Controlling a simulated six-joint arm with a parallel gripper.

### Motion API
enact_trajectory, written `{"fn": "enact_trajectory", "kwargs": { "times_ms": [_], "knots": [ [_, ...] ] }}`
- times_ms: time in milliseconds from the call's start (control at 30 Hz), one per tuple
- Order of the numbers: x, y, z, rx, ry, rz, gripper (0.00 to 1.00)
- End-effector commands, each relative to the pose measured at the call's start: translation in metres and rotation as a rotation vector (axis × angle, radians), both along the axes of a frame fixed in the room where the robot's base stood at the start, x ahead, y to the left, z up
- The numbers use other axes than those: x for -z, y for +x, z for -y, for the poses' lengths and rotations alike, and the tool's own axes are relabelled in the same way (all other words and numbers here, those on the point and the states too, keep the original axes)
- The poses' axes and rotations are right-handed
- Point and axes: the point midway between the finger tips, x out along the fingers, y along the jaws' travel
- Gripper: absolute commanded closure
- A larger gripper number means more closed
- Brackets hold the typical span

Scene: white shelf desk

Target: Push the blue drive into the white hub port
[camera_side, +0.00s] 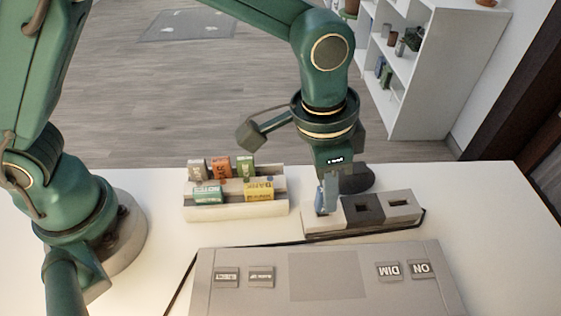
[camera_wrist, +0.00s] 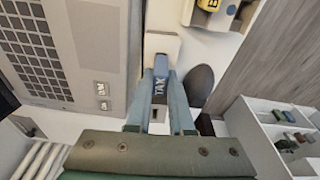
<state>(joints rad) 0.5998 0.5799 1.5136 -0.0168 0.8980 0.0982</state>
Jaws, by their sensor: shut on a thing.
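The hub stands behind the grey panel, with a white block (camera_side: 323,222) at left, a dark grey block (camera_side: 363,208) in the middle and a light grey block (camera_side: 402,205) at right. My gripper (camera_side: 327,196) points down over the white block. The drive is at the white block (camera_wrist: 162,44). The white port is hidden, so I cannot tell how deep the drive sits. In the side view the fingers largely cover the drive.
A cream rack (camera_side: 235,212) left of the hub holds several labelled drives, including an orange drive (camera_side: 220,167) and a yellow drive (camera_side: 259,190). A grey panel (camera_side: 325,275) with buttons lies in front. A dark cable runs beside the hub. The right of the desk is clear.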

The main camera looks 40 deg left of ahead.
Motion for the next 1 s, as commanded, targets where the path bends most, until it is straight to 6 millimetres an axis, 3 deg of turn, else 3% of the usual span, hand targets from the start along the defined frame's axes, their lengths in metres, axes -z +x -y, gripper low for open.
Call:
{"fn": "enact_trajectory", "kwargs": {
  "times_ms": [367,400,467,800,1000],
  "knots": [
    [0.009,0.0,0.0,0.0,0.001,-0.002,1.0],
    [0.009,0.0,0.0,0.0,0.001,-0.002,0.69],
    [0.009,0.0,0.0,0.0,0.001,-0.001,0.46],
    [0.007,0.0,0.0,0.0,-0.001,0.001,0.45],
    [-0.017,-0.002,-0.002,0.0,-0.002,0.004,0.45]
  ]
}}
